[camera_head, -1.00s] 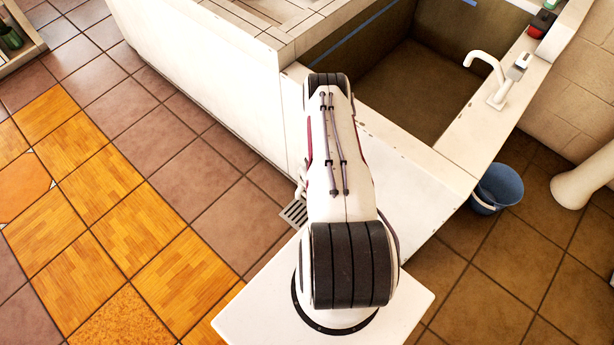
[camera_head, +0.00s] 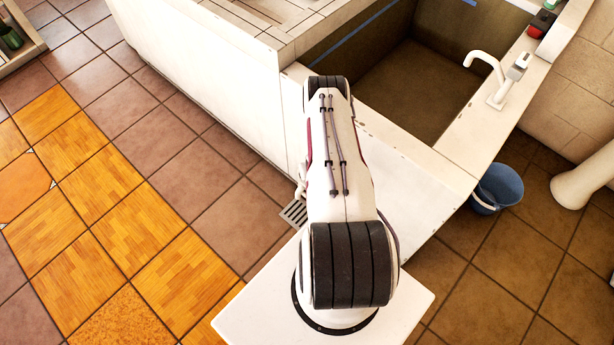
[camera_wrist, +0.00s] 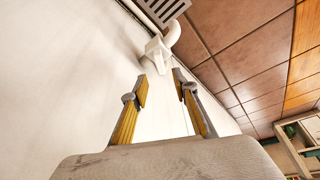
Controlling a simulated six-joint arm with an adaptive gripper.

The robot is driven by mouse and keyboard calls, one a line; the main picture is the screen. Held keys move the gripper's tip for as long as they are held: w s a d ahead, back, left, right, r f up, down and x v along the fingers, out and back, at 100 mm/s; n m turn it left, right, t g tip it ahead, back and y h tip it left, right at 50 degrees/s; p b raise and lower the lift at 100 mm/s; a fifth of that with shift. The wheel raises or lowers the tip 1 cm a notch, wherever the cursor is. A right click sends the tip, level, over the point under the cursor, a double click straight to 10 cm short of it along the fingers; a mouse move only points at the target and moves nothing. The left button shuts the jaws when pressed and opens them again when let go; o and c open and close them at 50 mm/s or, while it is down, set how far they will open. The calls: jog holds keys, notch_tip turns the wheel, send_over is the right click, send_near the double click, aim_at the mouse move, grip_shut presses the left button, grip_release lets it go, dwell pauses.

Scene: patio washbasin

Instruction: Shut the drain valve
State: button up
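The drain valve (camera_wrist: 157,50) shows in the wrist view as a white blocky fitting on a white curved pipe (camera_wrist: 173,34) beside the white basin wall (camera_wrist: 70,75). Its handle position is hard to make out. My gripper (camera_wrist: 160,88) is open and empty, with its two yellow-padded fingers pointing toward the valve. The valve appears beyond the fingertips, roughly in line with the gap between them, and apart from them. In the head view, my arm hides the gripper, and only a small white bit of the drain fitting (camera_head: 300,187) shows beside the arm.
A floor drain grate (camera_wrist: 165,8) lies beyond the valve; it also shows in the head view (camera_head: 294,213). The basin (camera_head: 410,90) with its white tap (camera_head: 486,65) is behind my arm. A blue bucket (camera_head: 497,188) stands at right.

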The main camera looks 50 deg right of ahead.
jog(key=shift+x, duration=3.55)
jog(key=shift+f, duration=0.1)
grip_shut()
